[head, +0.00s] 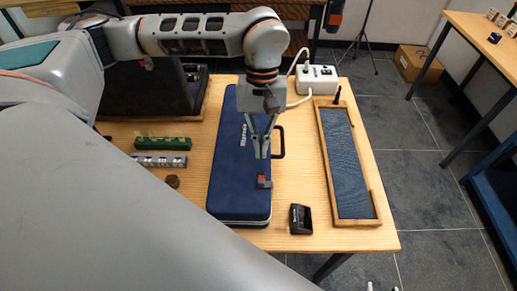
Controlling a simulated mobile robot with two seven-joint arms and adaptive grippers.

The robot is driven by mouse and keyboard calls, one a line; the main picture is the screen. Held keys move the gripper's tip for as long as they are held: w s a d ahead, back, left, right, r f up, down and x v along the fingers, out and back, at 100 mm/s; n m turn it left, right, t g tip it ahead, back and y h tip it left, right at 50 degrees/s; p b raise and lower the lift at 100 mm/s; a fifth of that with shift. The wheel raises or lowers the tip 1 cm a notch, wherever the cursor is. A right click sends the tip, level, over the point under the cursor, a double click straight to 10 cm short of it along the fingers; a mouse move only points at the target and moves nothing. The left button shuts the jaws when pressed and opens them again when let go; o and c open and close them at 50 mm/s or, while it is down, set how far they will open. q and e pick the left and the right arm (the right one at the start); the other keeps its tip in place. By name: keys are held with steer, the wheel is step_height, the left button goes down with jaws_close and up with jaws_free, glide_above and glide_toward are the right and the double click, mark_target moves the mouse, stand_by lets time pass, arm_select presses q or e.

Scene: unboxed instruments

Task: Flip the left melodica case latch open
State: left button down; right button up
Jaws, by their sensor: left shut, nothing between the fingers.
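The blue melodica case (228,165) lies closed and flat on the wooden table, its long side running away from me. Its dark handle (281,143) is on the right side. A small red and dark piece (264,181), which looks like a latch, sits near the right edge at the near part of the case; I cannot tell if it is open. My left gripper (262,156) points down over the case, shut and empty, just beyond the red piece with a small apparent gap. Two pale tips at the bottom edge may be my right gripper (382,287).
A wood-framed blue panel (350,165) lies to the right. A small black object (300,219) is at the near right of the case. A white power box (316,79) with cables stands behind. Green (163,143) and silver (160,160) harmonica-like pieces lie left.

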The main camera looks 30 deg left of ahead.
arm_select(q)
steer(key=d+v, duration=0.1)
steer(key=v, duration=0.7)
steer(key=shift+a+r, duration=0.3)
steer(key=shift+r, duration=0.05)
steer(key=shift+s, duration=0.15)
steer(key=shift+d, duration=0.1)
